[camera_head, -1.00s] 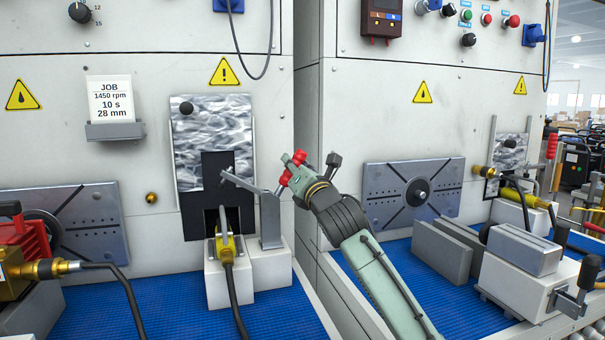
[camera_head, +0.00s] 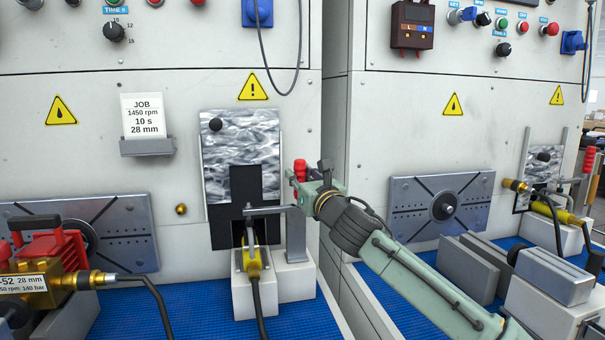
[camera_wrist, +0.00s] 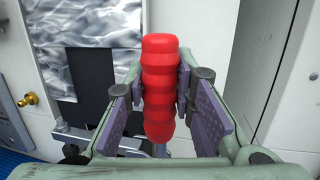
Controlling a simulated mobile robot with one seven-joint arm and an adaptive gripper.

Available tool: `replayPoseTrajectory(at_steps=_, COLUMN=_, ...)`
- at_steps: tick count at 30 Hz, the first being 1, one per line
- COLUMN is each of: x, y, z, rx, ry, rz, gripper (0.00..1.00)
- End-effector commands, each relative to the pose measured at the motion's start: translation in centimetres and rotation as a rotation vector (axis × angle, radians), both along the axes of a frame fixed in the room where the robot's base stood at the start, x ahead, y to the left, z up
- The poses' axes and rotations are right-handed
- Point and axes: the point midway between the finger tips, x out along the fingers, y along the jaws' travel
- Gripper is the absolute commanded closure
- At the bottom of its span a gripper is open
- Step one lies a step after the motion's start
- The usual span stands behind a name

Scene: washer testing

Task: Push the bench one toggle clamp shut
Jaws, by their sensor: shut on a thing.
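The bench one toggle clamp has a grey post (camera_head: 296,236) and a grey arm (camera_head: 268,210). The arm now lies about level over the yellow fitting (camera_head: 252,262) in the dark slot, its tip above the fitting; whether it touches is unclear. The clamp's red ribbed handle (camera_head: 300,170) stands upright above the post. In the wrist view the red handle (camera_wrist: 160,90) fills the space between the purple finger pads. My gripper (camera_head: 303,180) is shut on this handle, coming from the right. Its fingers partly hide the handle's lower end in the head view.
A grey shutter panel with a dark opening (camera_head: 222,222) is behind the clamp. A red and brass pump (camera_head: 50,270) is at left, its black hose crossing the blue mat (camera_head: 185,318). A second bench with a slotted plate (camera_head: 400,222) stands at right behind my arm.

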Motion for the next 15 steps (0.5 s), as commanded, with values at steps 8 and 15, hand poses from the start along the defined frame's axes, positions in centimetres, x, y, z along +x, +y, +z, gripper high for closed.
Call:
replayPoseTrajectory(at_steps=8, x=-0.08, y=0.17, z=0.03, rx=-0.012, ry=-0.007, rz=0.001, gripper=1.00)
replayPoseTrajectory(at_steps=15, x=-0.09, y=0.20, z=0.06, rx=-0.012, ry=-0.008, rz=0.001, gripper=0.69)
